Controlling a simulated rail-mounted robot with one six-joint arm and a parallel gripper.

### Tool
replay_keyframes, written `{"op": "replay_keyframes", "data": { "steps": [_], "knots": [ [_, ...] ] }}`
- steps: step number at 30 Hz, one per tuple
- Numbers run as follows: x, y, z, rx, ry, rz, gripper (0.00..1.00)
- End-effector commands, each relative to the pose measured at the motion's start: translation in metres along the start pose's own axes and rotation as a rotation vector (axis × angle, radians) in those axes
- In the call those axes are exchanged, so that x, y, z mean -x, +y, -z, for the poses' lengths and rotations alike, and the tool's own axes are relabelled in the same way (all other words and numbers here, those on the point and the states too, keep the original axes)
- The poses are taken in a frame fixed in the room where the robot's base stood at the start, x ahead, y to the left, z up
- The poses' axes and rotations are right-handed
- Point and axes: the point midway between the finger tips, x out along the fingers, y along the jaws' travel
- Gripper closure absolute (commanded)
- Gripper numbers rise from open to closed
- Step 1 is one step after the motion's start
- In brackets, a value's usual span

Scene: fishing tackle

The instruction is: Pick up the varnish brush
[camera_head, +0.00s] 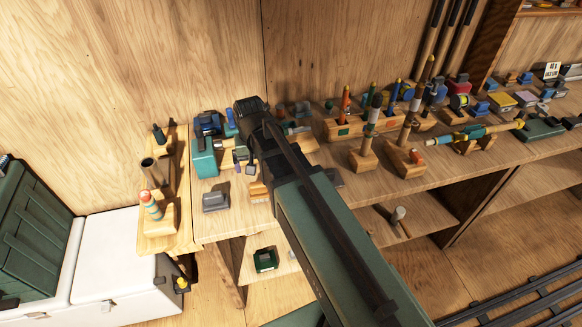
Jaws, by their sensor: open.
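My arm reaches in from the lower right over the workbench (225,222), and its dark wrist stands above the bench's left part. My gripper (246,160) is small and partly covered at the wrist, with its fingers open and nothing seen between them. I cannot make out the varnish brush for certain. A small wooden piece with pale stripes (258,191) lies just below the gripper, partly behind my arm, and could be a brush. A teal box (204,158) stands left of the gripper. A grey block (215,199) lies nearer the front edge.
A wooden side board (182,240) at the left holds upright items, including a red-and-white float (150,206). Wooden stands with rods (364,156) crowd the bench right of my arm. A mallet-like tool (398,215) is on the shelf below. A white cooler (115,265) stands lower left.

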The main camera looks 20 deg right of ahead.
Motion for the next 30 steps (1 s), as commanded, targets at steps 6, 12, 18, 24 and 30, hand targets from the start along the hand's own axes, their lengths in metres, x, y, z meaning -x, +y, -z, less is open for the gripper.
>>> {"op": "replay_keyframes", "data": {
  "steps": [6,12,18,24,30],
  "knots": [
    [-0.021,0.0,-0.002,-0.038,0.0,0.0,0.04],
    [-0.064,0.001,-0.002,-0.037,0.0,0.0,0.04],
    [-0.067,0.001,-0.002,-0.036,0.0,0.0,0.04],
    [-0.101,0.002,0.0,-0.036,0.0,0.0,0.04],
    [-0.12,0.003,0.0,-0.036,0.0,0.0,0.04]
  ]
}}
